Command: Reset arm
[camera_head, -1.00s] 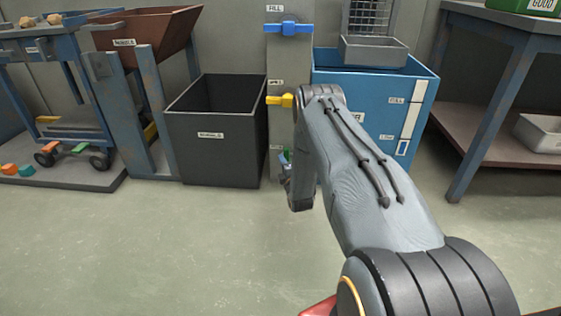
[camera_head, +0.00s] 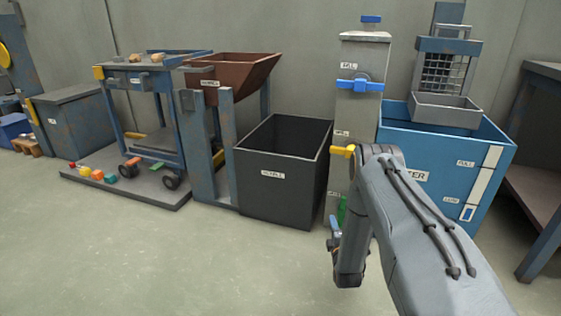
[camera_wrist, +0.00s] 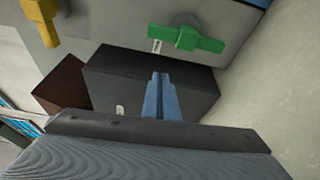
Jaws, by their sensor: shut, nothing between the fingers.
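My gripper (camera_wrist: 160,97) shows in the wrist view as blue fingers, closed together with nothing between them. In the head view my arm hangs bent in front of the grey valve column, and the fingers (camera_head: 334,226) are only partly visible. The column carries a blue handle (camera_head: 360,85) by a FILL label, a yellow handle (camera_head: 342,151) below it, and a green handle (camera_head: 342,210) lower down. In the wrist view the green handle (camera_wrist: 186,39) is beyond the fingertips, apart from them, and the yellow handle (camera_wrist: 40,22) is at upper left.
A dark open bin (camera_head: 290,200) stands left of the column, with a brown hopper (camera_head: 232,78) and a blue cart (camera_head: 150,110) farther left. A blue tank (camera_head: 470,195) stands right of the column, with a bench (camera_head: 540,190) at far right. Floor at front left is clear.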

